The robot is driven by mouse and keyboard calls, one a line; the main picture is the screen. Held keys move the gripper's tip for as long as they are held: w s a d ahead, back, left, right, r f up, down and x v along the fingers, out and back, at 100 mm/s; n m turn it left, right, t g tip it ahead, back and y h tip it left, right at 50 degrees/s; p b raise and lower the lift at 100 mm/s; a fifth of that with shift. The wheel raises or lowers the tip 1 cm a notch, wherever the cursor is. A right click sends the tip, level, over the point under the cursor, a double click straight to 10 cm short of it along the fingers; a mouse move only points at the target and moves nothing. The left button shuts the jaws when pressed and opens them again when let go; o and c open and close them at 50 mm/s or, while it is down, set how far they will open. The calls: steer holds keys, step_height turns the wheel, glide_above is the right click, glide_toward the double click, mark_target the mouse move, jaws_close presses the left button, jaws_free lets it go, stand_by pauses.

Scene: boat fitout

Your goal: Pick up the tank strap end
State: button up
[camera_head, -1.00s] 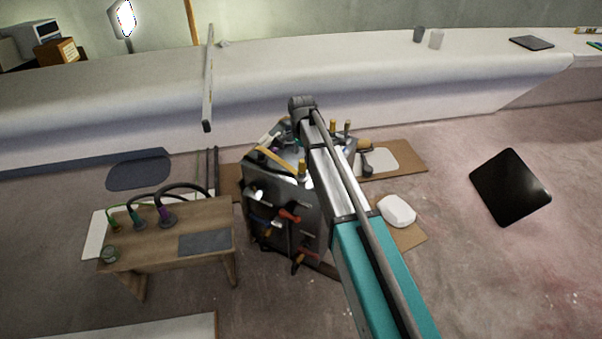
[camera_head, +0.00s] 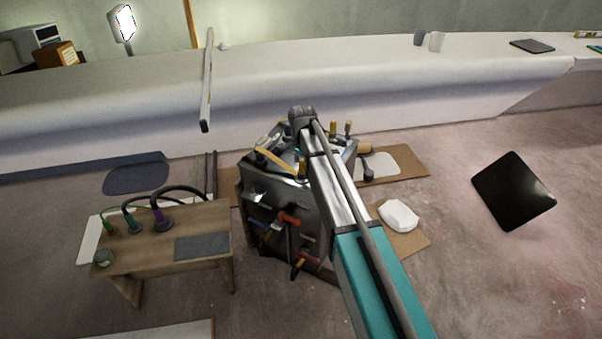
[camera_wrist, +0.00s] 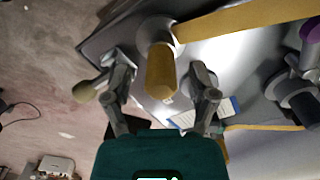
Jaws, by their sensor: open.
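A flat mustard-yellow strap (camera_wrist: 245,18) runs across the top of the wrist view, its left end beside an upright yellow-handled piece (camera_wrist: 161,72). I cannot tell whether this handle belongs to the strap end. In the head view a yellow strip (camera_head: 272,161) lies on top of the dark metal tool stand (camera_head: 258,188). My gripper (camera_wrist: 160,80) is open, with one finger on each side of the yellow handle in the picture. No grip is seen, and the depth between them is unclear. My arm hides the gripper and part of the stand top in the head view.
More handled tools stand on the stand top, and red-handled ones (camera_head: 289,219) hang on its side. A dark grey clamp-like part (camera_wrist: 298,95) is right of my gripper. A wooden bench (camera_head: 155,255) stands left; a long white hull (camera_head: 400,95) lies behind.

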jaws_close()
stand_by(0.4)
steer(key=shift+r, duration=0.1)
step_height(320, 180, up, 3)
steer(key=p, duration=0.3)
steer(key=s+d+r+p, duration=0.4)
steer(key=s+r+p, duration=0.5)
steer(key=s, duration=0.4)
steer(key=shift+s+r+p, duration=0.15)
steer(key=shift+r+p, duration=0.25)
steer(key=shift+p, duration=0.1)
steer(key=shift+d, duration=0.1)
